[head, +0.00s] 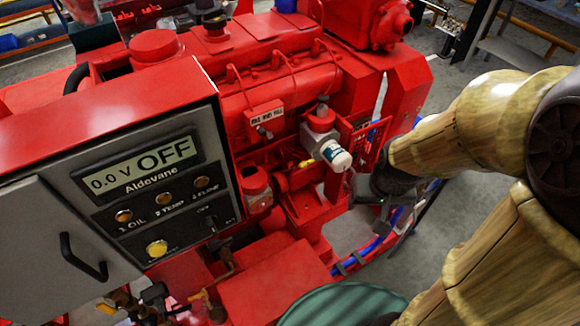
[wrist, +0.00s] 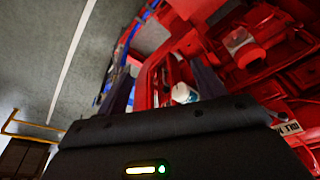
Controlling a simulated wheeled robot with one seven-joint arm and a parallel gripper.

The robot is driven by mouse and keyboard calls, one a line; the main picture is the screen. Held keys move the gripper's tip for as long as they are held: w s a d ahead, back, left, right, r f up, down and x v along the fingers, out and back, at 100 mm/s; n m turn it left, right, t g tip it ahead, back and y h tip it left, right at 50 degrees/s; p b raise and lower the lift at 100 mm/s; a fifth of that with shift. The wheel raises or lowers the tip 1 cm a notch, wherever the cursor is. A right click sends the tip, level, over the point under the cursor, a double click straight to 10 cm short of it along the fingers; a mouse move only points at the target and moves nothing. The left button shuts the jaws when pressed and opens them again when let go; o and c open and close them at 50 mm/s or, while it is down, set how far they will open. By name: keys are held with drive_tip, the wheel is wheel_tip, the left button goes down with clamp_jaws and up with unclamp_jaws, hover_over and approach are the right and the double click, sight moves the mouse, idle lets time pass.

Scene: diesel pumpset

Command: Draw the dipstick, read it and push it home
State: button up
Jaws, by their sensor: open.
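The red diesel engine (head: 270,85) fills the middle of the head view. A small yellow piece (head: 306,163) shows low on its side, left of a white filter canister (head: 336,157). It may be the dipstick's handle, but it is too small to tell. My gripper (head: 356,186) is open, beside the engine, just right of and below the canister. In the wrist view, the two dark fingers of my gripper (wrist: 165,75) stand apart, with the white canister end (wrist: 184,93) showing close to the right finger. No dipstick is clear between them.
A red mesh guard (head: 369,143) and blue hoses (head: 375,247) lie close to my gripper. Grey floor (head: 460,215) is clear at the right.

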idle(0.4)
drive_tip(key=shift+w, duration=0.1)
drive_tip(key=c, duration=0.6)
drive_tip(key=shift+w+m, duration=0.3)
drive_tip(key=c, duration=0.3)
drive_tip(key=w+a+m, duration=0.1)
drive_tip(key=w, duration=0.1)
drive_tip(key=w+a+f+m, duration=0.1)
drive_tip(key=w+m, duration=0.1)
drive_tip(key=w+m+t+y+p, duration=0.1)
drive_tip(key=w, duration=0.1)
drive_tip(key=shift+w+a+f+m, duration=0.15)
drive_tip(key=shift+a+f+m, duration=0.15)
drive_tip(key=shift+a+f, duration=0.1)
clamp_jaws()
drive_tip(key=w+a+r+m+t+y, duration=0.2)
drive_tip(key=w+a+m+y, duration=0.1)
drive_tip(key=w+a+m, duration=0.2)
drive_tip(key=shift+w+m+t+p, duration=0.35)
drive_tip(key=shift+w+m, duration=0.15)
drive_tip(key=shift+w, duration=0.25)
drive_tip(key=shift+a+f, duration=0.1)
